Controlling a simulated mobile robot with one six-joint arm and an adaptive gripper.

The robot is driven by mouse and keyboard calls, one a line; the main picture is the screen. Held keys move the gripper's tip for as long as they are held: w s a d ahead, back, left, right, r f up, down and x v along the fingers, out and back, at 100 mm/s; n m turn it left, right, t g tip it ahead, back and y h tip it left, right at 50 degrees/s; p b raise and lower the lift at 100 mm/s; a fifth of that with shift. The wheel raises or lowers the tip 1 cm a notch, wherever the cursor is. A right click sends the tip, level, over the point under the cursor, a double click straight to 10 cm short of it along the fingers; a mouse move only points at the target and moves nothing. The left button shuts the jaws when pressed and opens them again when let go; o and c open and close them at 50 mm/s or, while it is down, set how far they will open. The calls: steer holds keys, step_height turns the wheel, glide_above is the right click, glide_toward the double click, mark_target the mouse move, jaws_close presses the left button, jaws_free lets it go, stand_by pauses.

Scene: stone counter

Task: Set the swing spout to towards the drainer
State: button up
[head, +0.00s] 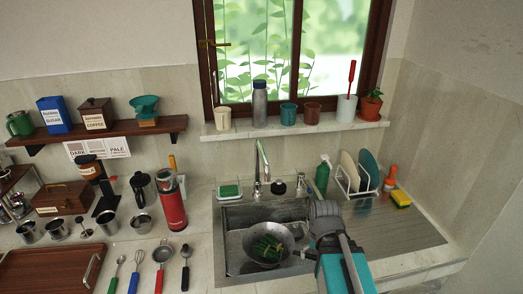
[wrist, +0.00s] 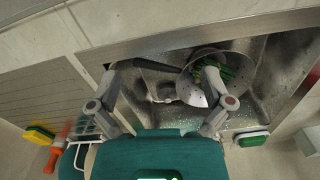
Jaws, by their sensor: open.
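The swing spout (head: 263,153) is a slim chrome tube rising behind the sink in the head view. Its free end comes forward over the basin, not over the drainer side. The drainer (head: 400,228) is the ridged metal board right of the sink; it shows at left in the wrist view (wrist: 40,90). My gripper (wrist: 170,85) is open in the wrist view, its two fingers spread above the sink. A pale metal shape shows between the fingers; I cannot tell whether it is the spout.
A colander (head: 239,246) with greens sits in the sink (head: 228,222). A soap dish (head: 229,191) is left of the spout. A sill (head: 290,129) with cups overhangs behind.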

steer(key=c, duration=0.3)
steer(key=shift+w+a+r+h, duration=0.15)
steer(key=shift+w+h, duration=0.15)
steer(key=shift+w, duration=0.15)
steer(key=c, duration=0.5)
steer(key=w+h, duration=0.1)
steer(key=w+a+r+n+t+h+p, duration=0.1)
steer(key=w, duration=0.1)
steer(key=shift+w+a+r, duration=0.15)
jaws_close()
steer(key=w+a+r+n+t+h+p, duration=0.25)
steer(key=w+a+r+t+h, duration=0.2)
steer(key=w+a+r, duration=0.35)
steer(key=w+a+r+n+t+h, duration=0.1)
steer(key=w+a+r+n+t, duration=0.2)
steer(key=a, duration=0.6)
steer(key=w+a+r+n+t+h+p, duration=0.1)
steer(key=w+a+r+n+t, duration=0.2)
steer(key=a+r+t, duration=0.2)
steer(key=a+r, duration=0.3)
steer(key=a, duration=0.2)
steer(key=shift+a+r+p, duration=0.2)
steer(key=shift+r+p, duration=0.1)
